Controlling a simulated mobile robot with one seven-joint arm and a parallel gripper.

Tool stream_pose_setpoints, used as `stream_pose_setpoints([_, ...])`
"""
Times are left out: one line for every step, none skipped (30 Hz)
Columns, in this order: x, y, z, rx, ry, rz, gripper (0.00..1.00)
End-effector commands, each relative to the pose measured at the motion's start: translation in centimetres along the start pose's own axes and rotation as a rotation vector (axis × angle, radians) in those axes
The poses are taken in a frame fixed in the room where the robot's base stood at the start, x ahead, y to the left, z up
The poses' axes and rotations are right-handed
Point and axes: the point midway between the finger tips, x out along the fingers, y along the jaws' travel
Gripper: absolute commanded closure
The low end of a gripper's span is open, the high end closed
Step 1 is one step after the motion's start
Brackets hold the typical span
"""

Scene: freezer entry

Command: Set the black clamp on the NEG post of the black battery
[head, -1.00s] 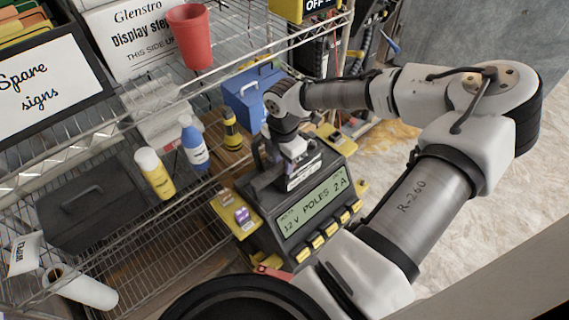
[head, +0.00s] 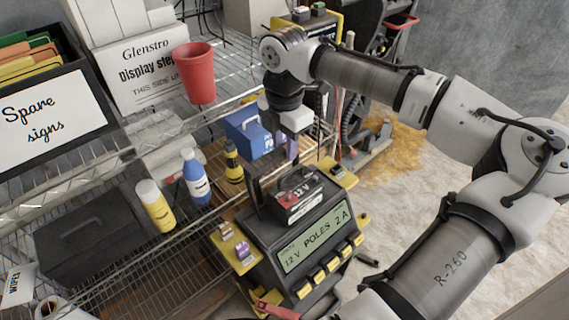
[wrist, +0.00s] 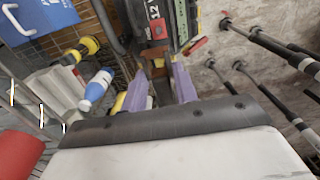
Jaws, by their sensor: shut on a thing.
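The black battery (head: 300,205), with a red "12 V" label, sits on top of the dark charger (head: 270,238) in the head view. Its label also shows at the top of the wrist view (wrist: 155,12). I cannot make out which post is NEG. My gripper (head: 288,152) is just behind and above the battery, pointing down. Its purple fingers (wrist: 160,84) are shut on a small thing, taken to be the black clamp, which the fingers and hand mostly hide. I see no contact between it and a post.
The charger's yellow side trays (head: 240,258) hold small clips. A red-handled clamp (head: 277,309) lies at its front. A blue case (head: 245,135), bottles (head: 195,177) and a red cup (head: 194,72) stand on the wire rack at left.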

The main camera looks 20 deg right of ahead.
Motion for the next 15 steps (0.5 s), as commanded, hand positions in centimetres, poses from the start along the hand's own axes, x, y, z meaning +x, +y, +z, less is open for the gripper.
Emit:
stream_pose_setpoints([-0.7, 0.1, 0.0, 0.000, 0.001, 0.002, 0.99])
stream_pose_setpoints([-1.1, 0.1, 0.0, 0.001, 0.001, 0.002, 0.99])
stream_pose_setpoints([-1.5, 0.1, 0.0, 0.001, 0.001, 0.002, 0.99])
stream_pose_setpoints([-1.7, 0.1, 0.0, 0.000, 0.001, 0.001, 0.99])
stream_pose_setpoints([-2.0, 0.1, 0.0, 0.000, 0.001, 0.001, 0.99])
stream_pose_setpoints([-2.2, 0.1, 0.0, 0.000, 0.001, 0.001, 0.99])
stream_pose_setpoints([-2.4, 0.0, 0.0, 0.000, 0.001, 0.001, 0.99])
stream_pose_setpoints([-2.6, 0.0, 0.0, 0.000, 0.001, 0.000, 0.99])
stream_pose_setpoints([-2.8, 0.0, 0.0, 0.000, 0.001, 0.000, 0.99])
stream_pose_setpoints([-2.9, 0.0, 0.0, -0.001, 0.001, 0.000, 0.99])
stream_pose_setpoints([-3.1, 0.0, 0.0, -0.001, 0.001, 0.000, 0.99])
stream_pose_setpoints([-3.2, 0.0, 0.0, -0.001, 0.001, 0.000, 0.99])
stream_pose_setpoints([-3.3, 0.0, 0.0, -0.001, 0.001, 0.001, 0.99])
stream_pose_setpoints([-3.4, 0.0, 0.0, -0.001, 0.001, 0.001, 0.99])
stream_pose_setpoints([-3.5, 0.0, 0.0, -0.001, 0.001, 0.001, 0.99])
